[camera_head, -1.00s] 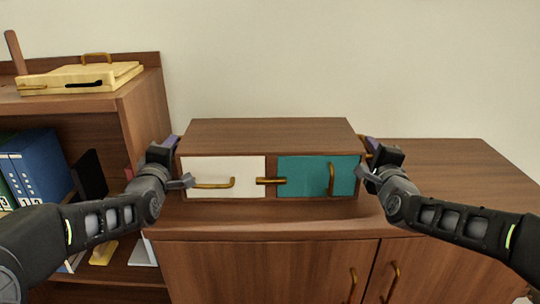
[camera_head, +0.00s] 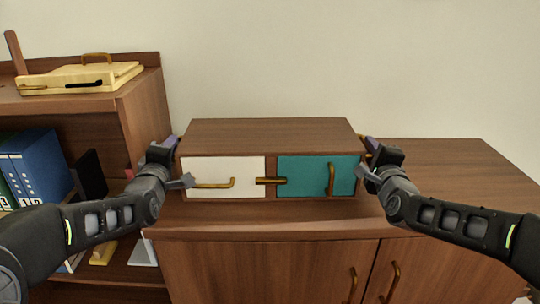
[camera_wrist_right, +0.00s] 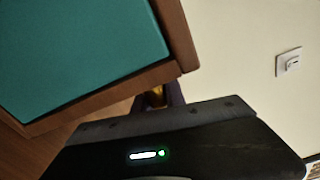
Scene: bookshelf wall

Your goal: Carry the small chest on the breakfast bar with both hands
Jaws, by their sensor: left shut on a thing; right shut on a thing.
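The small chest (camera_head: 268,134) is a brown wooden box with a white front (camera_head: 222,172) on the left and a teal front (camera_head: 305,172) on the right, each with a brass handle. It sits level at the cabinet top. My left gripper (camera_head: 178,163) is shut at the chest's left end. My right gripper (camera_head: 367,163) is shut at its right end. What each jaw grips is mostly hidden by the wrists. In the right wrist view the chest's teal front (camera_wrist_right: 85,50) is close beside the gripper, with a brass piece (camera_wrist_right: 157,95) between the fingers.
The brown cabinet top (camera_head: 450,165) is clear to the right of the chest. A bookshelf (camera_head: 145,110) stands at the left, with a yellow case (camera_head: 80,76) on top and blue binders (camera_head: 42,165) inside. A plain wall is behind. A wall switch (camera_wrist_right: 289,62) shows in the right wrist view.

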